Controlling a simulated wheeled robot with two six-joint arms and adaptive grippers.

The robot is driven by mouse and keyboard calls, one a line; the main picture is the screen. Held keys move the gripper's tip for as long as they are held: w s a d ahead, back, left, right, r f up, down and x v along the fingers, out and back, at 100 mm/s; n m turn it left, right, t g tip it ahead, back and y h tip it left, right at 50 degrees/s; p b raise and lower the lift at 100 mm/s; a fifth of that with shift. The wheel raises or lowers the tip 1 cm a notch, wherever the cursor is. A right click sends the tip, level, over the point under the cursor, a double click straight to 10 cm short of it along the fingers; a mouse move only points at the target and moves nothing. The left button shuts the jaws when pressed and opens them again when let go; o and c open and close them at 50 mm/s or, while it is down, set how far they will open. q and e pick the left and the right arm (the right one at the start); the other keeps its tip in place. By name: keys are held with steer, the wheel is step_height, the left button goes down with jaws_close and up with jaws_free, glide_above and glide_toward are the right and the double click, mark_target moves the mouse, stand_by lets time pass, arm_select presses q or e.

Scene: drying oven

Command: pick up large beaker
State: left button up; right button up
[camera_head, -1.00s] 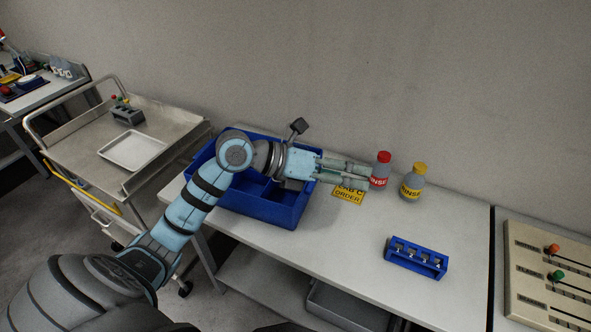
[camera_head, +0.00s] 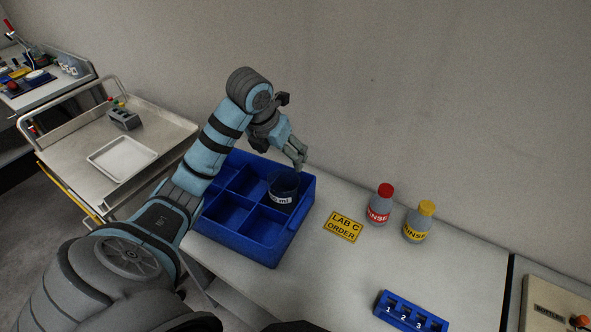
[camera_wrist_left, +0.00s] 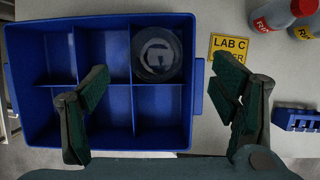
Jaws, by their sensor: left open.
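The large beaker (camera_head: 283,189) is clear with a white volume label and stands upright in a back right compartment of the blue divided crate (camera_head: 247,245). In the left wrist view the beaker (camera_wrist_left: 157,53) shows from above, in the upper right compartment of the crate (camera_wrist_left: 20,95). My left gripper (camera_head: 299,160) is above the crate's right back part, pointing down, close above the beaker. In the left wrist view my left gripper (camera_wrist_left: 165,83) has its fingers wide apart, with nothing between them; the beaker lies ahead of them. My right gripper is not in view.
A blue numbered rack (camera_head: 409,312) is at the front. A cart with a white tray (camera_head: 122,158) stands left.

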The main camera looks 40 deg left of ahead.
arm_select(q)
steer(key=b, duration=0.8)
glide_toward(284, 182)
steer(key=s+d, duration=0.1)
steer(key=d, duration=0.1)
steer(key=x, duration=0.5)
steer(key=shift+s+d+f, duration=0.1)
steer(key=shift+d+f, duration=0.05)
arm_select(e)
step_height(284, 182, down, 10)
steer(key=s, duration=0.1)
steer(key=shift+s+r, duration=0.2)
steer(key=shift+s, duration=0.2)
arm_select(q)
steer(key=c, duration=1.4)
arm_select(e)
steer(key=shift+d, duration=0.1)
